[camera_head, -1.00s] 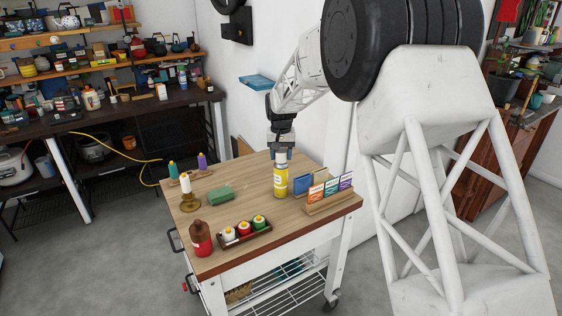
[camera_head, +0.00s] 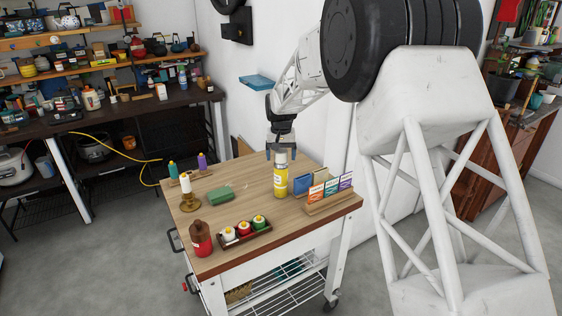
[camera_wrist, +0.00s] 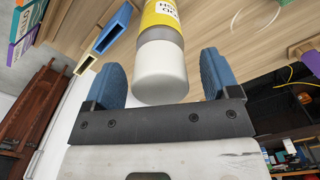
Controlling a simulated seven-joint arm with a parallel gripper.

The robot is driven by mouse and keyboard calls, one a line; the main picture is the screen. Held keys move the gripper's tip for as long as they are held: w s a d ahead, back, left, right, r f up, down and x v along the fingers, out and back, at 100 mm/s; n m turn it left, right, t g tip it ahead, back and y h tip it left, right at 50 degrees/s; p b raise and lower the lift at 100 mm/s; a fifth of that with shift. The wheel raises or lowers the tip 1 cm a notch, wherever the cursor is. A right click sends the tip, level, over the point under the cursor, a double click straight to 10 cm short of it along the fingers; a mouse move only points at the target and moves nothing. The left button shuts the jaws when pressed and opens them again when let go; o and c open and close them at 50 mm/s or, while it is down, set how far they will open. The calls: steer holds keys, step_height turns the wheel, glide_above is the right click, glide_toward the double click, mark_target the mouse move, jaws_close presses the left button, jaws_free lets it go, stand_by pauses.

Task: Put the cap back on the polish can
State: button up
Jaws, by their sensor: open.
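The yellow polish can (camera_head: 280,182) stands upright on the wooden cart top. Its pale cap (camera_wrist: 160,75) sits on the can's top end, in line with the can, above a grey band in the wrist view. Whether it is fully pressed down, I cannot tell. My gripper (camera_head: 281,154) is above the can, open, pointing down. In the wrist view, its blue fingers (camera_wrist: 161,80) stand on either side of the cap, with a clear gap on each side. The can's lower part is out of the wrist view.
A wooden rack with colored cards (camera_head: 330,197) stands close right of the can. A green block (camera_head: 221,195), a candle holder (camera_head: 189,203), a tray of small bottles (camera_head: 262,238) and a red-brown bottle (camera_head: 201,242) stand to the left. Bare wood lies between.

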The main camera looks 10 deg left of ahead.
steer(key=shift+r, duration=3.9)
steer(key=shift+s+d+r, duration=0.15)
steer(key=shift+d+r, duration=0.1)
steer(key=shift+d, duration=0.1)
steer(key=s+d+r+m+t, duration=0.1)
steer(key=s+d+r, duration=0.5)
steer(key=s+d, duration=0.65)
steer(key=s+d+r+m, duration=0.1)
steer(key=s+d+r, duration=0.4)
steer(key=s+d, duration=0.75)
steer(key=s+d+f, duration=0.2)
steer(key=s+d, duration=0.3)
steer(key=s, duration=0.4)
steer(key=s+d+f+t, duration=0.1)
steer(key=s+d, duration=0.4)
steer(key=s, duration=0.5)
steer(key=s+d+f+m, duration=0.1)
steer(key=s+d+f, duration=0.3)
steer(key=s, duration=0.5)
steer(key=shift+s+d+t, duration=0.3)
steer(key=shift+s+d, duration=0.05)
steer(key=shift+d, duration=0.2)
